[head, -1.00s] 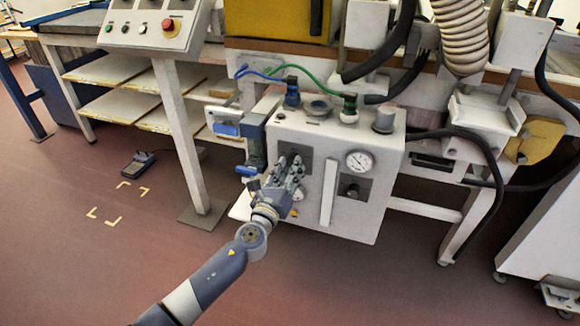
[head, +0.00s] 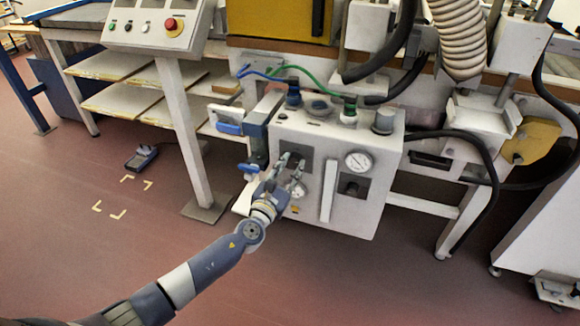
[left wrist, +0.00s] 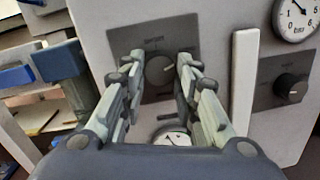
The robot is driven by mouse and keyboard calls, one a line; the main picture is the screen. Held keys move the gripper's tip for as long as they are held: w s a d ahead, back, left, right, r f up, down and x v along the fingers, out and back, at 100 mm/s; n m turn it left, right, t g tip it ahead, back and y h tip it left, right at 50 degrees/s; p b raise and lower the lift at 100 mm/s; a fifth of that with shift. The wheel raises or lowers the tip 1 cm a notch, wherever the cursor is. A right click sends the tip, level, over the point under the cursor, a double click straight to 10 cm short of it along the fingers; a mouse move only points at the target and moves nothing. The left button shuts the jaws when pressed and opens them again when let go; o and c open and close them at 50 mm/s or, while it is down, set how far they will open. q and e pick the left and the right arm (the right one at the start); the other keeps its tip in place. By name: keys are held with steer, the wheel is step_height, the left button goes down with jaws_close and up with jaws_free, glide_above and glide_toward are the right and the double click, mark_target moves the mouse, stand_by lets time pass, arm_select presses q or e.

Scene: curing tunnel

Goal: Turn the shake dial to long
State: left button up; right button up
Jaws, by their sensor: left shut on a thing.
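A round grey dial (left wrist: 160,69) on a dark plate sits on the front of the white control box. The lettering on its plate is too blurred to read. My left gripper (left wrist: 155,62) has one finger on each side of this dial and is shut on it. In the head view the gripper (head: 293,164) reaches the dark plate (head: 300,152) at the box's upper left, and its fingers partly hide the dial. Which setting the dial points at is unclear. My right gripper is not in view.
A black knob (left wrist: 290,87) on another dark plate lies to the right, below a pressure gauge (head: 358,160). A white vertical bar (head: 328,190) stands between the plates. Another gauge (left wrist: 172,137) is just below the held dial. A blue-handled valve (head: 250,167) is close on the left.

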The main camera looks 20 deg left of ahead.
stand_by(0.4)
arm_select(q)
steer(key=o, duration=1.1)
steer(key=shift+s, duration=0.1)
steer(key=s, duration=0.4)
steer(key=s+a, duration=0.1)
steer(key=s, duration=0.6)
steer(key=shift+s+a+f, duration=0.2)
steer(key=shift+s+f, duration=0.15)
steer(key=shift+f, duration=0.05)
